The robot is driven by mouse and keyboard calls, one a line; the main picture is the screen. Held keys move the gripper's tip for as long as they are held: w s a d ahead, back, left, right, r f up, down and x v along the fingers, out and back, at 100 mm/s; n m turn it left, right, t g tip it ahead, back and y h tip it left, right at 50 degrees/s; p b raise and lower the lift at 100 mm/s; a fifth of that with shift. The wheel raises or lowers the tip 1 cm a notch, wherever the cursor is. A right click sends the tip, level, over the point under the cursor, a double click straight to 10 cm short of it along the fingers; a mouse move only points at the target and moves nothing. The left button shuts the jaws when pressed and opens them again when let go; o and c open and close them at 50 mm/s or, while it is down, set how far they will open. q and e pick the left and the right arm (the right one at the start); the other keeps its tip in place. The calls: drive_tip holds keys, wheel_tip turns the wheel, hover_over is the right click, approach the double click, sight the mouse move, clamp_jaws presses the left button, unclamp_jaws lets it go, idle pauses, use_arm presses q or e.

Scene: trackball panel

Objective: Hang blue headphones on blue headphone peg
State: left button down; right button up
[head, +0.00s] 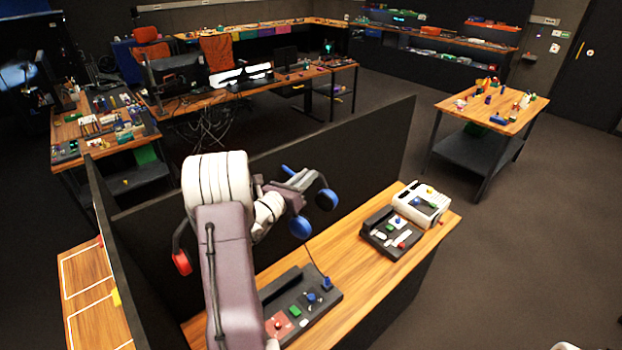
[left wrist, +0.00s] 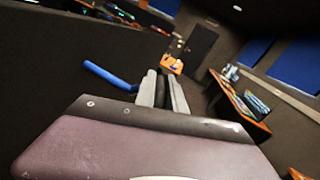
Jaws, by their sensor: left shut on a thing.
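The blue headphones (head: 327,199) have two blue ear cups and a dark headband, and hang over the desk near the dark partition. My left gripper (head: 302,181) is shut on their headband, which is partly hidden by the fingers. The blue headphone peg (head: 288,169) sticks out just up and left of the gripper fingers. The headphones cannot be made out there. My right gripper is not in view.
Red headphones (head: 181,262) hang on the left, partly behind my arm. The dark partition (head: 350,150) stands behind the wooden desk (head: 345,265). Control panels (head: 310,300) and (head: 392,232) and a white device (head: 422,204) stand on the desk. Bare wood lies between the panels.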

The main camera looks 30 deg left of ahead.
sight(292, 173)
use_arm(q)
drive_tip(key=a, duration=0.2)
drive_tip(key=w+a+p, duration=0.1)
drive_tip(key=a, duration=0.1)
drive_tip(key=shift+w+a+f, duration=0.15)
drive_tip(key=shift+a, duration=0.3)
drive_tip(key=shift+w+a, duration=0.1)
drive_tip(key=shift+a, duration=0.2)
drive_tip(key=shift+w+a+f, duration=0.1)
drive_tip(key=shift+f, duration=0.1)
drive_tip(key=shift+w+a+f+b, duration=0.1)
drive_tip(key=shift+a+f+b, duration=0.15)
drive_tip(key=shift+a+b, duration=0.25)
drive_tip(key=shift+d, duration=0.15)
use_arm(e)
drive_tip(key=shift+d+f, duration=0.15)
use_arm(q)
drive_tip(key=shift+f, duration=0.15)
